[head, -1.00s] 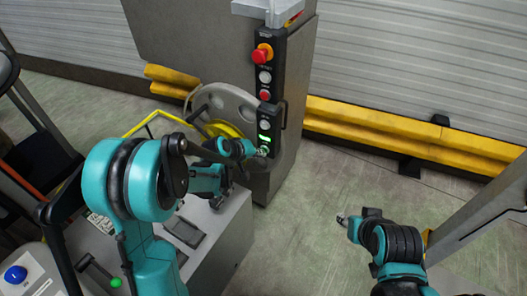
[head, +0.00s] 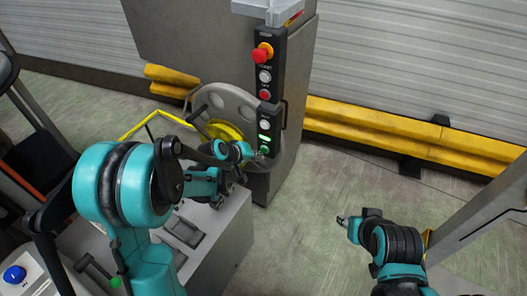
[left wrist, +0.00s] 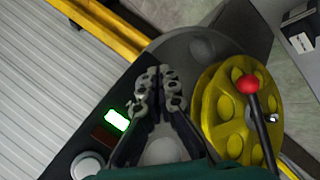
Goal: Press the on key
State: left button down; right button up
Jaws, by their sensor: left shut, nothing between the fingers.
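A black control panel (head: 277,113) stands on the grey machine, with a red mushroom button at its top. Below are white and red buttons. Low on it is a lit green key (head: 265,138), bright in the left wrist view (left wrist: 117,121); its label is too small to read. My left gripper (head: 259,155) is shut and empty, just below the lit key. In the left wrist view its fingertips (left wrist: 160,77) are together, to the right of the green key and apart from it in the picture. My right gripper (head: 341,220) hangs over the floor, too small to read.
A grey wheel with a yellow hub (head: 222,131) is beside the panel, close to my left wrist. A red-knobbed lever (left wrist: 248,85) shows in the left wrist view. A yellow barrier (head: 380,125) runs behind.

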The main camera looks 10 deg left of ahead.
pick_arm(q)
jog(key=s, duration=0.1)
jog(key=s+a, duration=0.1)
jog(key=s, duration=0.2)
jog(key=shift+s+a, duration=0.35)
jog(key=shift+a, duration=0.05)
dwell(0.8)
